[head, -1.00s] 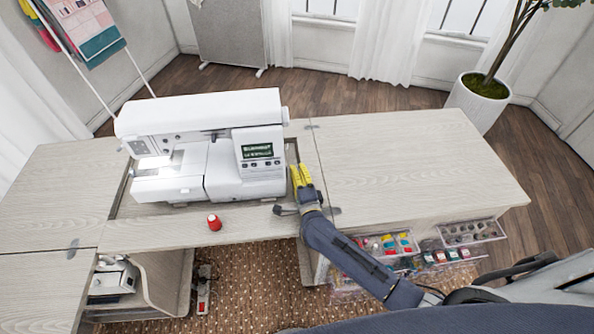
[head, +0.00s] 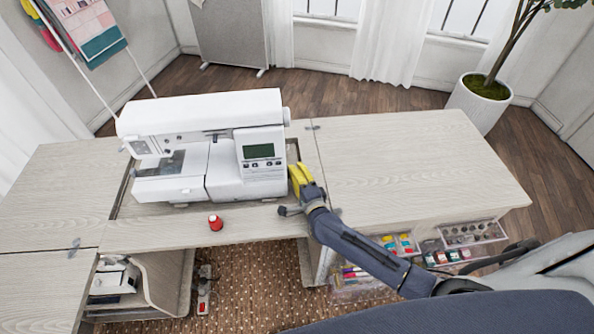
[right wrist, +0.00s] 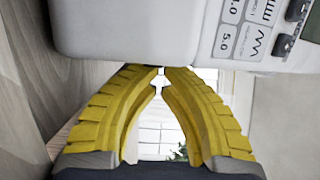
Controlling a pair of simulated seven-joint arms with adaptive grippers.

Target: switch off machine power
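The white sewing machine (head: 240,108) stands in the recess of the wooden cabinet. Its display (head: 259,151) is dark, with no lit text, and the lamp area under its head is unlit. My right gripper (head: 294,174), with yellow fingers, is at the machine's right end, close to its lower side. In the right wrist view, the yellow fingertips (right wrist: 162,70) come nearly together right beside the machine's white body (right wrist: 140,30), with nothing seen between them. The power switch itself is not visible. My left gripper is out of view.
The right tabletop (head: 400,160) is clear. Open drawers with coloured supplies (head: 400,243) are below it. A foot pedal (head: 204,290) lies on the rug. A potted plant (head: 480,98) is at the back right.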

